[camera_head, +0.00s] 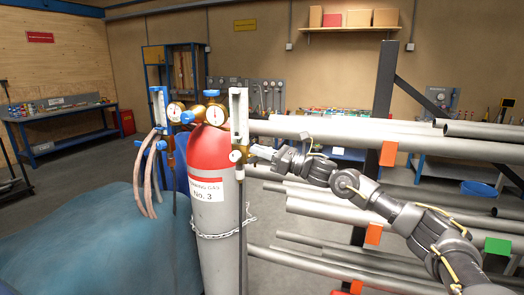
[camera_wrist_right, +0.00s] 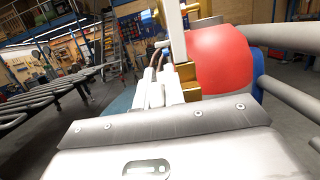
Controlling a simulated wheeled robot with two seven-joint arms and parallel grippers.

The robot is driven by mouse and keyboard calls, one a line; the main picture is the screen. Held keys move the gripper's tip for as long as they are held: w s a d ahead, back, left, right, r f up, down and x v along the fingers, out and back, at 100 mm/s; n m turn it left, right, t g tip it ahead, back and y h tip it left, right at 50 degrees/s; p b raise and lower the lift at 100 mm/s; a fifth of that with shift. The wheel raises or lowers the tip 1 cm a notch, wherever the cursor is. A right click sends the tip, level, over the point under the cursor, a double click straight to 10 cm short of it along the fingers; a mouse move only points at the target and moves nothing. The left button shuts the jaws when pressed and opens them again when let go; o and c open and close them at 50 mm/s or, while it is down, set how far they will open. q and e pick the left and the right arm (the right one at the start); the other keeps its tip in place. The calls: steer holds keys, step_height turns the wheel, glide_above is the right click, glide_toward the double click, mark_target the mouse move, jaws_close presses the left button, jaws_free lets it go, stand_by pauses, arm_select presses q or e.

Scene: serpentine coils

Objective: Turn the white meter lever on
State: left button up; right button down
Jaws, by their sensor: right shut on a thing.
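The white meter (camera_head: 239,115) stands upright beside the red-topped gas cylinder (camera_head: 208,150), on its right side. It also shows in the wrist view (camera_wrist_right: 175,30), with a brass fitting (camera_wrist_right: 187,80) at its lower end. My right gripper (camera_head: 246,152) comes in from the right at the meter's foot. In the wrist view its fingers (camera_wrist_right: 166,90) are close together at the brass fitting, shut on the meter's lever. The lever itself is mostly hidden by the fingers. My left gripper is not in view.
A second, blue-topped meter (camera_head: 158,105) with pale hoses stands left of the cylinder. Two gauges sit between the meters, one of them here (camera_head: 215,115). A chain (camera_head: 225,234) circles the cylinder. A rack of grey pipes (camera_head: 320,208) lies close below and behind my right arm.

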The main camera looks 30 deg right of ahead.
steer(key=shift+w+r, duration=0.1)
stand_by(0.5)
steer(key=c, duration=1.5)
jaws_free()
steer(key=shift+a, duration=0.1)
steer(key=shift+s+d+f, duration=0.25)
steer(key=shift+r+b+v, duration=0.2)
steer(key=shift+b+v, duration=1.3)
steer(key=shift+v, duration=1.05)
steer(key=shift+r+b+v, duration=0.2)
steer(key=shift+b+v, duration=1.3)
steer(key=shift+v, duration=1)
